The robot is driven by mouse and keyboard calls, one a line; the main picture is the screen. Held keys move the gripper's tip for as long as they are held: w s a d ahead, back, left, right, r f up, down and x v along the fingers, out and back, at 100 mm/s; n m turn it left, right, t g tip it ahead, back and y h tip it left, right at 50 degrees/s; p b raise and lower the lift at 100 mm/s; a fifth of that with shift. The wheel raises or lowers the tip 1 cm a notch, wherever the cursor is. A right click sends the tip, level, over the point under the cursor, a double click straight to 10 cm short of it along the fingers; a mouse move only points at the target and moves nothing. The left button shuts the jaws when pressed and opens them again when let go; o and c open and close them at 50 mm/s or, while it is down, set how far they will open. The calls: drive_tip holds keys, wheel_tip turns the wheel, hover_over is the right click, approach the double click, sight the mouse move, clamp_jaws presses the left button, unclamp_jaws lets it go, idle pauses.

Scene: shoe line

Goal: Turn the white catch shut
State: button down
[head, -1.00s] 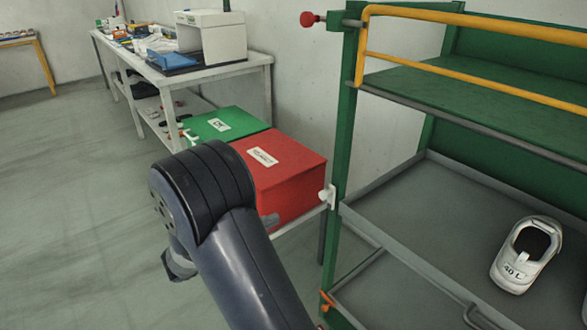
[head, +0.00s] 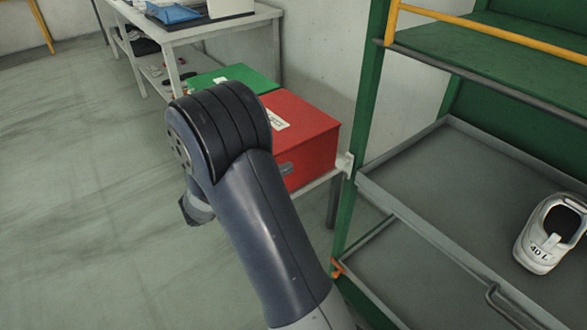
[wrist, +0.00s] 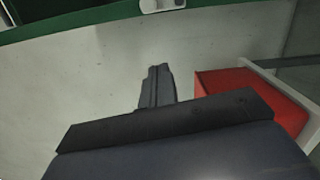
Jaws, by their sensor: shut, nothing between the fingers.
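The white catch (head: 345,165) sits on the green post of the rack, at the level of the grey shelf, beside the red box. How far it is turned is too small to tell. In the wrist view a pale piece on the green bar at the top edge looks like this catch (wrist: 162,5). My gripper (wrist: 158,84) is shut and empty, its fingers pointing toward the green bar, apart from it.
A red box (head: 310,145) and a green box (head: 215,78) stand on a low table left of the rack. A white shoe (head: 551,233) lies on the grey shelf (head: 430,185). An orange piece (head: 337,267) is lower on the post. The floor at left is clear.

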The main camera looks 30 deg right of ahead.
drive_tip(key=s+d, duration=0.4)
drive_tip(key=d, duration=0.5)
drive_tip(key=shift+r+b, duration=0.35)
drive_tip(key=shift+b, duration=0.1)
drive_tip(key=shift+d+b, duration=0.1)
drive_tip(key=shift+b, duration=0.4)
drive_tip(key=shift+s+m, duration=0.15)
drive_tip(key=shift+m, duration=0.35)
